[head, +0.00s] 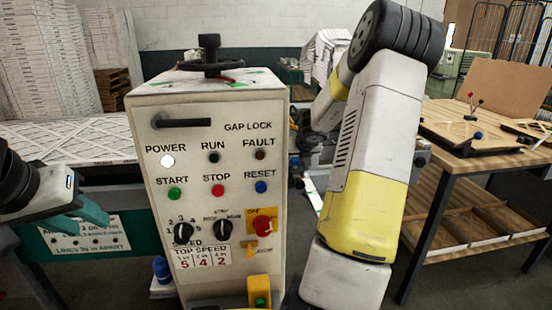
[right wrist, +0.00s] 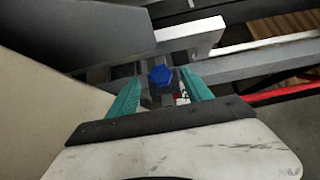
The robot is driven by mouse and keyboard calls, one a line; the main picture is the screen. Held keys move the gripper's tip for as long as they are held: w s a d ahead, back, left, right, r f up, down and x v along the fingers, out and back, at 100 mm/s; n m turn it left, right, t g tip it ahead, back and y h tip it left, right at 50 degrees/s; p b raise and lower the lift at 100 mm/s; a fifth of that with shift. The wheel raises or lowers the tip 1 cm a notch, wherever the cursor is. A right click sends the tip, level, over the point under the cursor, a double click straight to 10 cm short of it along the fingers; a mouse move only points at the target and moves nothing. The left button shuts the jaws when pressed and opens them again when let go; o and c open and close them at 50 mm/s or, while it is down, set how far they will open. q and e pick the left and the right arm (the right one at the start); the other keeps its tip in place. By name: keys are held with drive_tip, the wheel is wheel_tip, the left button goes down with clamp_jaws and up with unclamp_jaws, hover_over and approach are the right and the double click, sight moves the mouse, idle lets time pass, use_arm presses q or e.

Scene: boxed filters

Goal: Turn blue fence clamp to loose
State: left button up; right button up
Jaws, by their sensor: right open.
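The blue fence clamp (right wrist: 160,74) shows in the right wrist view as a small blue knob on grey metal bars. My right gripper (right wrist: 161,86) is open, with one teal finger on each side of the knob in the picture. I cannot tell whether the fingers touch it or how far beyond them it lies. In the head view my right arm hides that gripper, and I cannot make out the clamp. My left gripper (head: 90,212) shows teal fingers at the left, near a teal panel, away from the clamp; its opening is unclear.
A control cabinet (head: 215,130) with buttons, dials and a top handwheel stands in the middle. A wooden workbench (head: 480,170) stands at the right. In the right wrist view, a large grey plate (right wrist: 75,35) and a red bar (right wrist: 285,92) lie close to the gripper.

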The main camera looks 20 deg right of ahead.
sight(295, 164)
drive_tip(key=shift+x, duration=1.45)
clamp_jaws()
